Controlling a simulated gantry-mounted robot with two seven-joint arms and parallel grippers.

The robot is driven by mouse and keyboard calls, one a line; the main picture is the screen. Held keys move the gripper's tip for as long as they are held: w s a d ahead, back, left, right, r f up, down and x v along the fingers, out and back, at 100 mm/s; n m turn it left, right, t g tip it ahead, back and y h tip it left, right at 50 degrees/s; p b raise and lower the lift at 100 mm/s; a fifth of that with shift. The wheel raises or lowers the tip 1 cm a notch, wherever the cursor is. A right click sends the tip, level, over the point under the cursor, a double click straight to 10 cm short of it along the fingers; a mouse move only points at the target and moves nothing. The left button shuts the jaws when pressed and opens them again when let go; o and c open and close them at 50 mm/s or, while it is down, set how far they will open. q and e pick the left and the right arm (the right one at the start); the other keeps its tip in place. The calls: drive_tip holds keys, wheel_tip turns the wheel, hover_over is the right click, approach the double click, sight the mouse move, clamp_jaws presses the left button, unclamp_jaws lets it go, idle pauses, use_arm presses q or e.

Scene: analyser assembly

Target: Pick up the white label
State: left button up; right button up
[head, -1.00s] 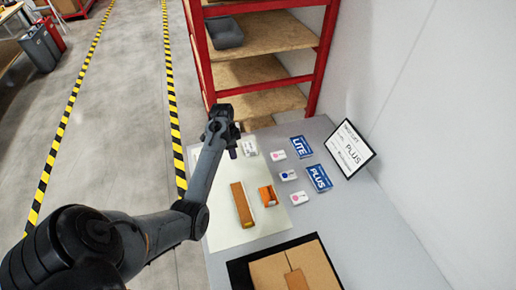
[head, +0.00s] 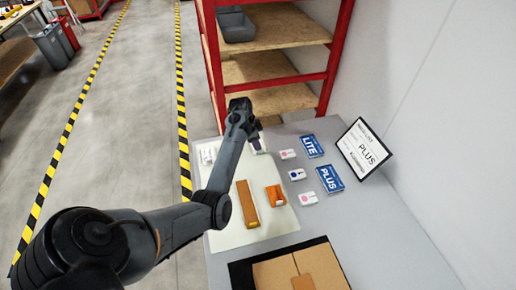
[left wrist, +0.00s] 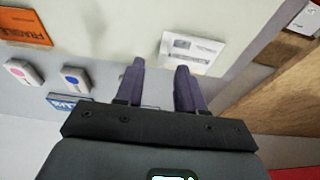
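The white label (left wrist: 194,48), a flat white piece with small dark print, lies on the pale mat near the table's far edge. In the left wrist view it is just beyond the tip of the right-hand finger, and I see no contact. In the head view the left gripper mostly covers it. My left gripper (left wrist: 160,68) has two dark purple fingers spread apart with nothing between them. In the head view this gripper (head: 256,145) points down over the far part of the mat. My right gripper is not in view.
On the mat (head: 225,237) are a long brown box (head: 247,204), an orange FRAGILE piece (head: 275,196) and another white item (head: 208,153). Small white pieces, LITE (head: 312,146) and PLUS (head: 330,179) cards and a framed sign (head: 363,149) stand right. A red-framed shelf (head: 270,68) is behind.

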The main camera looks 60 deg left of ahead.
use_arm(q)
drive_tip(key=shift+w+b+x, duration=0.2)
drive_tip(key=shift+b+x, duration=0.3)
drive_tip(key=shift+x, duration=1.8)
drive_tip(key=shift+a, duration=0.1)
clamp_jaws()
